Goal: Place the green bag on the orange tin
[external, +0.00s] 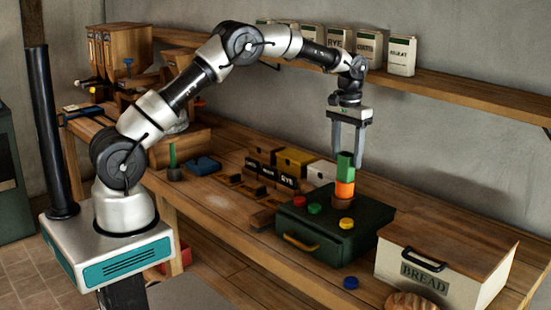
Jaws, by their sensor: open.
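The green bag (345,166) is a small upright green block. It appears to rest on top of the orange tin (344,189), roughly in line with it. The tin stands on a low brown round piece (343,203) on a dark green case. My gripper (348,156) is directly above, pointing down, with its jaws open. Its fingertips are at about the height of the bag's top, one on each side. From this view I cannot tell whether a finger touches the bag.
The dark green case (318,242) carries red, green and yellow knobs. A cream bread box (440,268) stands to the right, with a loaf (409,302) in front. Small boxes (295,160) stand behind left. A wall shelf (455,93) holds cartons. The right rear bench is clear.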

